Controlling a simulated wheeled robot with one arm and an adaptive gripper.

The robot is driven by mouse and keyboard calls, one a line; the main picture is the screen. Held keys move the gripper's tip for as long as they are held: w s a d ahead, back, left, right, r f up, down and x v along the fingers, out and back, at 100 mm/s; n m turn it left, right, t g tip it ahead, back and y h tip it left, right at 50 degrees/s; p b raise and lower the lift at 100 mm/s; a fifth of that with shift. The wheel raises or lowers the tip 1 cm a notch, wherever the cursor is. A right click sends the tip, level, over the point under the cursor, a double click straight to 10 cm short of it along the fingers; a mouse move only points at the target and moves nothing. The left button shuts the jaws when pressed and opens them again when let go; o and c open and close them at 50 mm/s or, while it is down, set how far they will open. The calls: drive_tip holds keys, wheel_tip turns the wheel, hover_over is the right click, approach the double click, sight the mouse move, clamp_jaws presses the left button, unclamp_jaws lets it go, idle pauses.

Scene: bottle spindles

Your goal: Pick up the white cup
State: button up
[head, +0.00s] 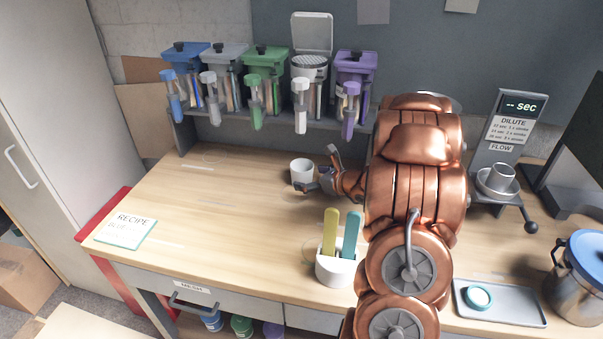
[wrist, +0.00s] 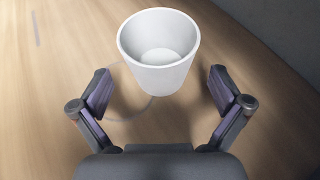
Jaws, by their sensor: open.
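The white cup (head: 302,171) stands upright on the wooden table, left of my copper arm, in the head view. It is empty in the wrist view (wrist: 159,62), where its open rim faces up. My gripper (head: 318,172) is beside the cup in the head view. In the wrist view my gripper (wrist: 160,92) is open, with one finger on each side and the cup between and slightly beyond the fingertips. Clear gaps show between the cup and both fingers. Nothing is held.
A white holder (head: 335,270) with yellow and teal sticks stands nearer the front edge. A rack of coloured dispensers (head: 263,80) lines the back. A recipe card (head: 126,229) lies at left, and a dilute station (head: 500,150) stands at right. The table left of the cup is clear.

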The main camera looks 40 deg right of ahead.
sight(294, 165)
drive_tip(key=shift+p+x, duration=0.5)
drive_tip(key=shift+x, duration=1.25)
drive_tip(key=shift+r, duration=0.2)
drive_tip(key=shift+c, duration=0.3)
drive_tip(key=c, duration=1.1)
drive_tip(key=shift+c, duration=0.2)
drive_tip(key=shift+r, duration=0.2)
drive_tip(key=shift+r+b, duration=0.65)
drive_tip(key=shift+r, duration=0.6)
drive_tip(key=shift+s+d+r, duration=0.1)
drive_tip(key=shift+r, duration=0.25)
drive_tip(key=s+d+b, duration=0.1)
drive_tip(key=s, duration=0.4)
drive_tip(key=s+d+b, duration=0.1)
drive_tip(key=s, duration=0.5)
drive_tip(key=s+d+b, duration=0.1)
drive_tip(key=s, duration=0.5)
drive_tip(key=shift+s+d+b, duration=0.15)
drive_tip(key=shift+s+b, duration=0.1)
drive_tip(key=shift+b, duration=0.1)
